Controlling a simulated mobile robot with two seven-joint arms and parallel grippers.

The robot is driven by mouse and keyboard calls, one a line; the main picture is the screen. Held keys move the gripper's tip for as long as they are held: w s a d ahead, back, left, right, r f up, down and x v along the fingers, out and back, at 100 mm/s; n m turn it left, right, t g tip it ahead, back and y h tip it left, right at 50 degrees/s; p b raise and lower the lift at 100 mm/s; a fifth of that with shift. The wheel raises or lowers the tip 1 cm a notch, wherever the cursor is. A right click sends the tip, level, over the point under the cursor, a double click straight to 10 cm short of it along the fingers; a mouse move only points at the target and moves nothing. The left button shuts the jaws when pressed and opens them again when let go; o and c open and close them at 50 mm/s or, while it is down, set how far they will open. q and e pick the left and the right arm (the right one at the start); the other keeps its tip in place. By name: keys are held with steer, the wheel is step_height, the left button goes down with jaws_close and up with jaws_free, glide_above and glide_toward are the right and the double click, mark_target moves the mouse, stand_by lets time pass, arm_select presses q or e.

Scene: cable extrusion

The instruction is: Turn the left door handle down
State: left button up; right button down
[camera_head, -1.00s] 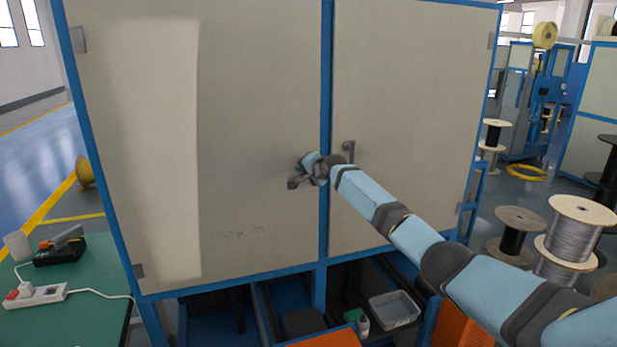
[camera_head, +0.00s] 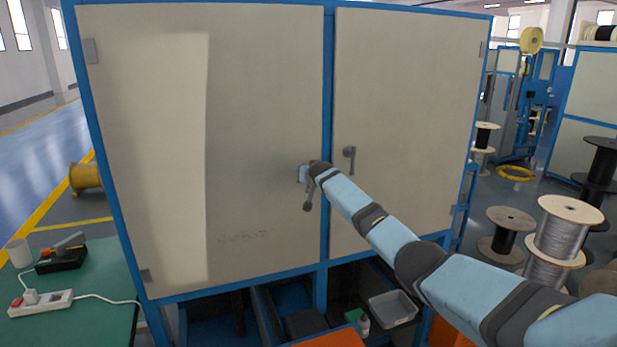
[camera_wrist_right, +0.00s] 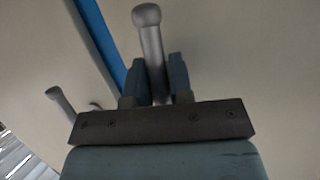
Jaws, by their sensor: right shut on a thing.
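The grey left door handle (camera_head: 307,206) is on the left cabinet door (camera_head: 262,110), close to the middle post. Its free end points down, slightly to the left. My right gripper (camera_head: 311,182) is shut on this handle. In the right wrist view the handle (camera_wrist_right: 150,38) stands between the two fingers (camera_wrist_right: 157,78), its rounded end sticking out beyond them. The handle's pivot is largely hidden by my gripper. The left door lies shut, flush with the frame. My left gripper is not in view.
The right door's handle (camera_head: 349,158) hangs down just right of the blue post; it also shows in the wrist view (camera_wrist_right: 60,103). A green table (camera_head: 100,290) with a power strip (camera_head: 40,304) is at lower left. Cable spools (camera_head: 556,235) stand at right.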

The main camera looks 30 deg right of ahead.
steer(key=shift+d+r+n+h, duration=0.15)
steer(key=shift+n+h, duration=0.35)
stand_by(0.3)
steer(key=c, duration=1.1)
jaws_free()
steer(key=shift+o, duration=0.3)
steer(key=b+v, duration=0.2)
steer(key=v, duration=1.1)
steer(key=shift+s+r, duration=0.15)
steer(key=shift+s, duration=0.15)
